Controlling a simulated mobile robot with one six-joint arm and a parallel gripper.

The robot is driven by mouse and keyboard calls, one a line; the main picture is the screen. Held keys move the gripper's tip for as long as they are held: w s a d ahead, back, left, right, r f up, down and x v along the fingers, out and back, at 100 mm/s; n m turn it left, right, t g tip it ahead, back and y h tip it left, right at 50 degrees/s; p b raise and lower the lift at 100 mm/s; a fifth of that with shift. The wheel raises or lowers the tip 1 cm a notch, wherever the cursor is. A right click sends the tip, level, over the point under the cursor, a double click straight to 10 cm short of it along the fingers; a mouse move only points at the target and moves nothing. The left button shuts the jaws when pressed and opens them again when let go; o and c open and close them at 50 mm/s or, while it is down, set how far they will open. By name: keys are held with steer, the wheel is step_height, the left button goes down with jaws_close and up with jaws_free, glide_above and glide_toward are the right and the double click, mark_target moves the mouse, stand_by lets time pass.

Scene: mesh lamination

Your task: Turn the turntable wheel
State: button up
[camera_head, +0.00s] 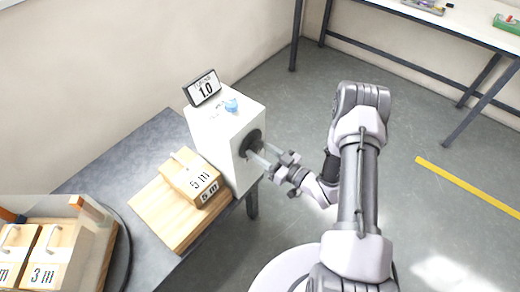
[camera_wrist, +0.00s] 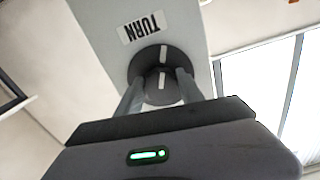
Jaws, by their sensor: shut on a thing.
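The turntable wheel is a dark round knob (camera_head: 250,143) on the right side face of a white box (camera_head: 212,135). In the wrist view the wheel (camera_wrist: 142,63) has a white line on it and sits below a label reading TURN (camera_wrist: 142,27). My gripper (camera_head: 262,156) reaches the wheel from the right. In the wrist view its two fingers (camera_wrist: 160,90) are closed on either side of the wheel's raised middle grip, which also bears a white line. The fingers cover part of the wheel.
A small display (camera_head: 203,88) reading 1.0 and a blue object (camera_head: 231,105) are on the box. A wooden block marked 5 m (camera_head: 190,177) lies on a board (camera_head: 160,215) to the left. Another workbench (camera_head: 470,30) stands at the upper right. The floor between is clear.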

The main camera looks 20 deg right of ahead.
steer(key=m, duration=0.3)
steer(key=m+p, duration=0.1)
steer(key=m, duration=0.3)
steer(key=shift+s+a+r, duration=0.1)
steer(key=shift+a+r, duration=0.05)
steer(key=m+p, duration=0.1)
steer(key=m, duration=0.5)
steer(key=shift+r+m, duration=0.15)
steer(key=shift+m, duration=0.25)
steer(key=m, duration=0.3)
steer(key=shift+m+p, duration=0.3)
steer(key=m, duration=0.3)
steer(key=shift+r+m+p, duration=0.15)
steer(key=shift+m+p, duration=0.15)
steer(key=m, duration=0.6)
steer(key=shift+p, duration=0.35)
steer(key=o, duration=1.4)
steer(key=shift+r, duration=0.1)
